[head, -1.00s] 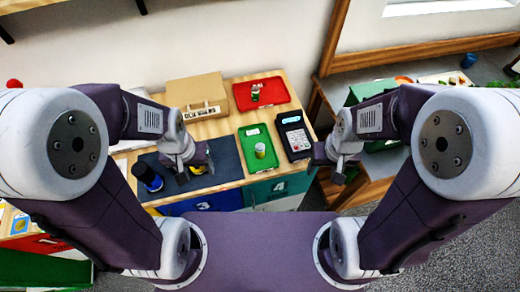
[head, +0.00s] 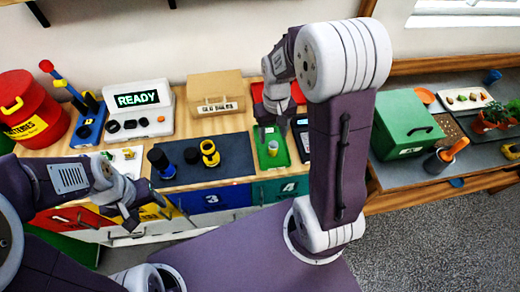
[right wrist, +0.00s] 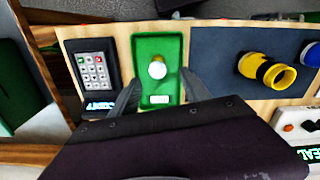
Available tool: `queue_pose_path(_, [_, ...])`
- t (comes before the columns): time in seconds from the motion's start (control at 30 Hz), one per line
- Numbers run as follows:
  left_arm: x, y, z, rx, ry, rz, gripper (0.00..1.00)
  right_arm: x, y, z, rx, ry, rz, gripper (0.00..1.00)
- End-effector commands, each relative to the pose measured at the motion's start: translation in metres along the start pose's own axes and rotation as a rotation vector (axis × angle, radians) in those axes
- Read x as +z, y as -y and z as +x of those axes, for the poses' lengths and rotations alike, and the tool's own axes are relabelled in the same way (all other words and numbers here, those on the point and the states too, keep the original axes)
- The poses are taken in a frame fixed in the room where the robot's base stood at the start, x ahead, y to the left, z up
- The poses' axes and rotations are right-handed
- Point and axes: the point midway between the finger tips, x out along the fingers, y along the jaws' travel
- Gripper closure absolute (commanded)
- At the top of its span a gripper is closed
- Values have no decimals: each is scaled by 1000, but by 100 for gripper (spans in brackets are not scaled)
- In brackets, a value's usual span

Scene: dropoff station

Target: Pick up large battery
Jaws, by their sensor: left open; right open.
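A short pale cylinder with a white top, which looks like the large battery (head: 272,149), stands upright in a green tray (head: 274,164) on the bench. In the right wrist view the battery (right wrist: 157,70) and the green tray (right wrist: 145,44) lie straight ahead. My right gripper (head: 272,131) is open above the tray. Its fingers (right wrist: 158,78) show on either side of the battery in the wrist view; I cannot tell whether they touch it. My left gripper (head: 140,212) is open and empty, low at the bench's front left.
A keypad terminal (right wrist: 92,75) stands beside the green tray. A dark mat (head: 228,172) holds a blue-black cylinder (head: 160,163) and a yellow-black ring piece (head: 209,153). A red tray (head: 296,93) and a tan case (head: 216,88) are behind. A READY device (head: 138,112) stands left.

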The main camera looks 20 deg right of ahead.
Motion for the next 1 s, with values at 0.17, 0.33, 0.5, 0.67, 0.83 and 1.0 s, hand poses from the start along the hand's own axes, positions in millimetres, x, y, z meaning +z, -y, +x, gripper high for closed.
queue_pose_path(0.17, [0,0,0,0,0,0,39,1,0,17,0,4,1,45])
queue_pose_path(0.33, [0,0,-1,0,0,0,39,0,0,37,0,1,0,45])
queue_pose_path(0.5, [0,0,-2,0,0,0,39,0,0,46,0,2,0,45])
queue_pose_path(0.67, [0,0,-4,0,0,0,39,0,-1,77,-1,4,0,45])
queue_pose_path(0.83, [0,0,-4,0,0,0,39,-1,-1,91,0,-1,0,45])
queue_pose_path(1.0, [0,0,-4,0,0,0,39,-2,-1,90,0,-2,0,45])
